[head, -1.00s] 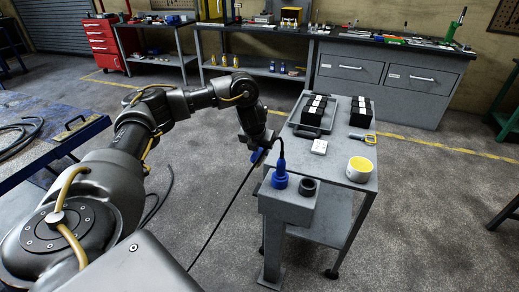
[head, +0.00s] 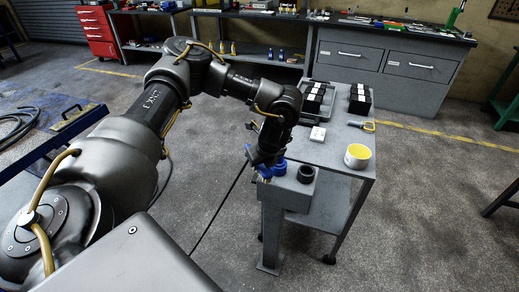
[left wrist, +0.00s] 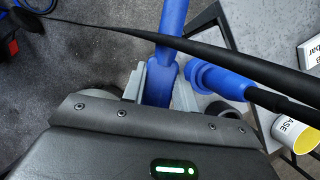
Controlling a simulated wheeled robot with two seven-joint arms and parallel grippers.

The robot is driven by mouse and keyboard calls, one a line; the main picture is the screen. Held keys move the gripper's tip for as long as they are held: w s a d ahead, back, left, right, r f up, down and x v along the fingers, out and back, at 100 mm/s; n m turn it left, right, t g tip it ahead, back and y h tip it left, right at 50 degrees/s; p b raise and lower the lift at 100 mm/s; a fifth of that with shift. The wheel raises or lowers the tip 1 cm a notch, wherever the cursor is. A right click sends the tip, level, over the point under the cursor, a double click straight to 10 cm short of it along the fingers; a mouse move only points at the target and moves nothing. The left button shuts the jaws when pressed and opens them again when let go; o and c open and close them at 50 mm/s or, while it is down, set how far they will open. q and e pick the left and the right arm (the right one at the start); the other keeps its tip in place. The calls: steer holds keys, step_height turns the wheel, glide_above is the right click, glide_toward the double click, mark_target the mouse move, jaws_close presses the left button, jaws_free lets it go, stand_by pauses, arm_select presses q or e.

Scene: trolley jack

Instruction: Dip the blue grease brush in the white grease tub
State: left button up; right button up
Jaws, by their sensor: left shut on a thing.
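My left gripper (head: 262,163) is shut on a blue handle, which I take to be the blue grease brush (left wrist: 171,40). In the left wrist view the handle runs up and away from between the fingers; I cannot make out its bristles clearly. The gripper is beside and above the grey post at the table's near left corner. The white grease tub (head: 358,157), with yellow grease inside, stands on the table's right front part, apart from the gripper. It also shows in the left wrist view (left wrist: 292,133). My right gripper is not in view.
A blue plug (left wrist: 222,82) with a black cable (left wrist: 235,62) is close beside the held handle. The grey post (head: 287,193) also bears a dark ring (head: 306,174). A white box (head: 317,134), a yellow-and-blue tool (head: 362,125) and black blocks (head: 360,99) lie on the table.

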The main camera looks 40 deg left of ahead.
arm_select(q)
steer(key=s+d+f+n+g+h, duration=0.2)
steer(key=s+d+f+n+g, duration=0.1)
steer(key=s+d+n, duration=0.5)
steer(key=s+d+f+n+g+h, duration=0.2)
steer(key=s+d+n, duration=0.6)
steer(key=n, duration=0.6)
step_height(320, 180, down, 2)
steer(key=shift+s+d+f+n+g, duration=0.15)
steer(key=shift+f+n+g, duration=0.15)
steer(key=shift+g, duration=0.3)
